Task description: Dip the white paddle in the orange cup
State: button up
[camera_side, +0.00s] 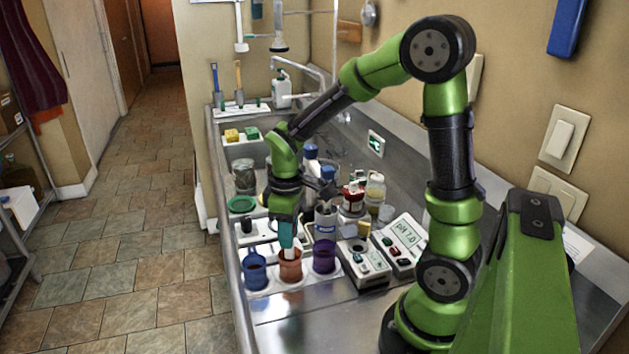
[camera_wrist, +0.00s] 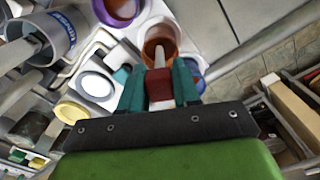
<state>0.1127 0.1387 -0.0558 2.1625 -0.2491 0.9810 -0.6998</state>
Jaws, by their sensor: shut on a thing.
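The orange cup (camera_side: 290,271) stands between the blue cup (camera_side: 255,275) and the purple cup (camera_side: 324,260) on a white tray (camera_side: 259,292). My gripper (camera_side: 286,236) is directly above the orange cup, pointing down. In the wrist view my gripper (camera_wrist: 158,88) is shut on a dark red block, the grip of the white paddle (camera_wrist: 160,56). The paddle (camera_side: 287,252) hangs down, and its lower end shows at the mouth of the orange cup (camera_wrist: 161,35). I cannot tell how deep it reaches. The blue cup is partly hidden behind a finger in the wrist view.
A pH meter (camera_side: 404,240) and another device (camera_side: 363,262) lie right of the cups. Several jars and bottles crowd the counter behind my gripper. The front of the metal counter (camera_side: 300,325) is clear. A faucet (camera_side: 300,68) is at the back.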

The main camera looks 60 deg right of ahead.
jog(key=shift+r, duration=2.9)
